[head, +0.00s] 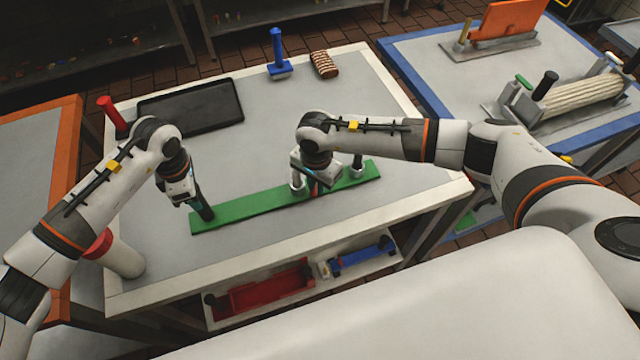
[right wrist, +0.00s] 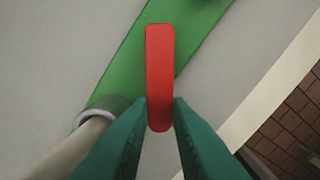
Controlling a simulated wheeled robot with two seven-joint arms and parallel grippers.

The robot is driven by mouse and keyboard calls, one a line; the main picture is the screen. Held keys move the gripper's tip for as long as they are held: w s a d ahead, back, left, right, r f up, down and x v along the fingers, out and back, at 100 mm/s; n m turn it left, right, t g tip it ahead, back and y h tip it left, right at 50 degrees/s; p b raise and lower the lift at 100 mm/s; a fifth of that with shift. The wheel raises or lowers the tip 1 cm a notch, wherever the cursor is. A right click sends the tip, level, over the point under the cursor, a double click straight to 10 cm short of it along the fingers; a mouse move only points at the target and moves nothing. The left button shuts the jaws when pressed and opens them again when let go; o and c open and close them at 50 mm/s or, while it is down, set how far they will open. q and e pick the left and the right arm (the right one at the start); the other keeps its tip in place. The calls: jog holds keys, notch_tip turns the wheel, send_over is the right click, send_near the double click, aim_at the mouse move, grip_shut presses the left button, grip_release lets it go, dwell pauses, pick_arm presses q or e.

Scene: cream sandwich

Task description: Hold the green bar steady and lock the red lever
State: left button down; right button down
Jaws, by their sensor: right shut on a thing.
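The long green bar (head: 250,208) lies flat across the front of the table, and part of it shows in the right wrist view (right wrist: 200,35). My right gripper (head: 318,184) is low over the bar. In the right wrist view its teal fingers (right wrist: 160,118) are shut on the near end of the red lever (right wrist: 160,65), which extends over the bar. In the head view the gripper mostly hides the lever. My left gripper (head: 195,195) is at the bar's left end, by a dark upright handle (head: 206,212). Its fingers are too small and dark to tell whether they grip it.
A pale post with a grey collar (right wrist: 95,118) stands beside the lever. A dark tray (head: 190,108), blue-handled tool (head: 278,60) and striped brown food piece (head: 324,65) lie at the back. The table's middle is clear.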

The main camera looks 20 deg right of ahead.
pick_arm(q)
jog(key=shift+s+f, duration=0.2)
jog(key=shift+f, duration=0.1)
pick_arm(e)
jog(key=shift+w+a+m, duration=0.1)
jog(key=shift+w+m, duration=0.15)
jog(key=shift+m, duration=0.35)
jog(key=c, duration=1.3)
grip_release()
pick_arm(q)
jog(key=shift+d, duration=0.1)
